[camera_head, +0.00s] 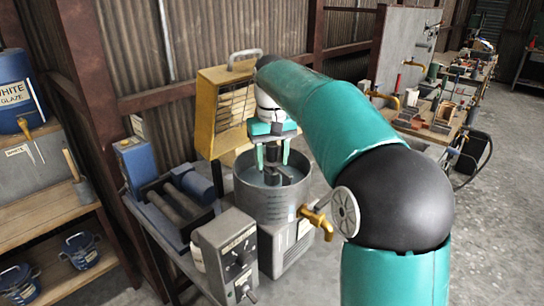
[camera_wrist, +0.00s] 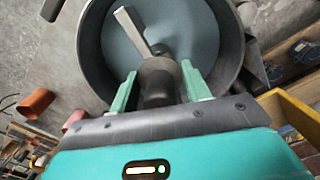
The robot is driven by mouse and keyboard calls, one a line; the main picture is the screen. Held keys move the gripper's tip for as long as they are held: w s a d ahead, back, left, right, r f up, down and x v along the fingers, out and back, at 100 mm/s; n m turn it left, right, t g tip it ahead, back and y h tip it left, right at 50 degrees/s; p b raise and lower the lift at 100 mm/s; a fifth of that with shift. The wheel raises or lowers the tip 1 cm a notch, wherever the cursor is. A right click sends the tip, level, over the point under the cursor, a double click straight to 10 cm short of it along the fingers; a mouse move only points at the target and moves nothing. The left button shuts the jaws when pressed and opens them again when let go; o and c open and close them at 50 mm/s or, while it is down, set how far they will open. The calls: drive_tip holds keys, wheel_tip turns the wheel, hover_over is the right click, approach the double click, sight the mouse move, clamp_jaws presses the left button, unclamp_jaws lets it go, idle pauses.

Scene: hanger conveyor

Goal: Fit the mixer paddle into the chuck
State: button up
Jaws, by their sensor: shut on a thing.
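My gripper (camera_head: 272,154) points down over the open mouth of a round metal pot (camera_head: 262,208). In the wrist view my gripper (camera_wrist: 162,88) has its two teal fingers on either side of a grey cylindrical piece with a flat metal bar reaching up and left. I take this piece to be the mixer paddle (camera_wrist: 135,32); it is inside the fingers' grip. In the head view the paddle (camera_head: 284,172) shows as dark parts below the fingers, within the pot's mouth. The pot's rim (camera_wrist: 237,50) also shows in the wrist view. I cannot make out the chuck.
A grey control box (camera_head: 225,255) with knobs stands in front of the pot. A brass tap (camera_head: 318,218) sticks out at the pot's right. A yellow grilled frame (camera_head: 226,110) stands behind. Blue and grey cylinders (camera_head: 185,195) lie at left. Bare floor is at right.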

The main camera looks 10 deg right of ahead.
drive_tip(key=shift+f, duration=0.65)
idle(0.5)
drive_tip(key=o, duration=0.7)
drive_tip(key=shift+o, duration=0.3)
drive_tip(key=o, duration=0.5)
wheel_tip(320, 180, up, 13)
drive_tip(key=shift+r, duration=0.4)
